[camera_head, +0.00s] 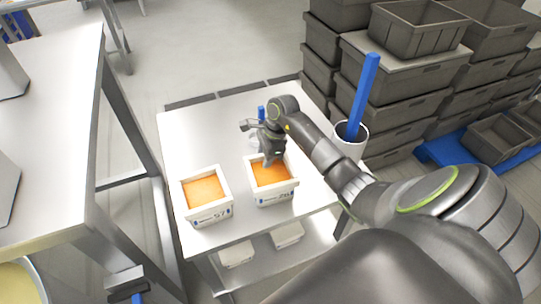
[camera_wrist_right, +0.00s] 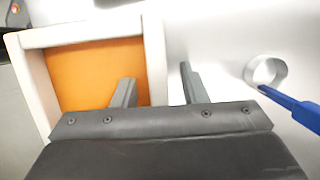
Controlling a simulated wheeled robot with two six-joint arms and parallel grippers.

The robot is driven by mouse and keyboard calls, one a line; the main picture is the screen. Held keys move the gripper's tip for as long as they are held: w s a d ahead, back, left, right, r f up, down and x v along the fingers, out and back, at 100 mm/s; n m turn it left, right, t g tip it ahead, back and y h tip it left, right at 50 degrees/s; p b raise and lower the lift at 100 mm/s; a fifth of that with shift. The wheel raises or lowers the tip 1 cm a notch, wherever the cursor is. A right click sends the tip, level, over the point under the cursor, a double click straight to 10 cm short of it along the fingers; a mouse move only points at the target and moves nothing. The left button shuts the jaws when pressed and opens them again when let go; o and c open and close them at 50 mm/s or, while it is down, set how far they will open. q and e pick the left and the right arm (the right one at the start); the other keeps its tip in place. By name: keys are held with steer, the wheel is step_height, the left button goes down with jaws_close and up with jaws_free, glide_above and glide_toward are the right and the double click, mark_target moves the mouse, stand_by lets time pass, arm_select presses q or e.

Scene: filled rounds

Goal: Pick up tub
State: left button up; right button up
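Two white square tubs filled with orange stand side by side on a white table: a left tub (camera_head: 209,212) and a right tub (camera_head: 275,194). My right gripper (camera_head: 268,160) is at the far side of the right tub. In the right wrist view my gripper (camera_wrist_right: 157,90) is open, with one finger over the orange filling and the other outside a white tub (camera_wrist_right: 155,50). The tub's wall lies between the fingers, with no clear contact.
In the right wrist view a small ring-shaped thing (camera_wrist_right: 266,71) with a blue handle (camera_wrist_right: 298,108) lies beside the tub. A white container (camera_head: 349,142) holding a blue stick (camera_head: 364,92) stands at the table's right. Grey crates (camera_head: 400,105) are stacked behind.

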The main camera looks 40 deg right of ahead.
steer(key=shift+c, duration=0.3)
jaws_close()
stand_by(1.1)
